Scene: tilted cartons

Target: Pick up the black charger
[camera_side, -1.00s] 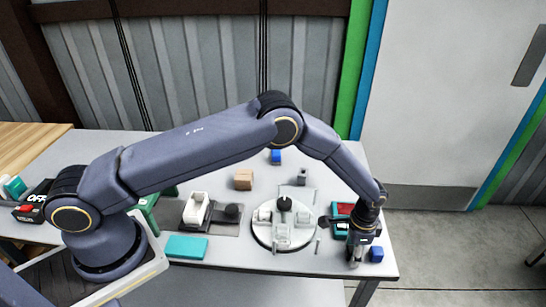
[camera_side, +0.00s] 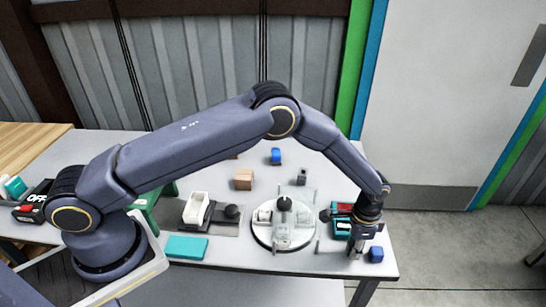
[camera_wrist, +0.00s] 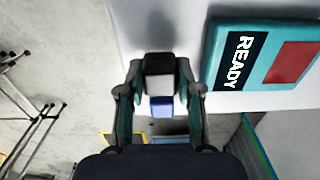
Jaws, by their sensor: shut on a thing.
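The black charger (camera_wrist: 160,68) is a small dark block with a lighter grey face, seen in the wrist view between my fingertips. My gripper (camera_wrist: 160,80) is shut on it, with one finger on each side. In the side view my gripper (camera_side: 357,253) points down near the table's front right corner. The charger is too small and covered there to make out clearly.
A teal box marked READY (camera_wrist: 262,55) with a red patch lies close by. A round white fixture (camera_side: 262,236) stands to the left. The table edge is near.

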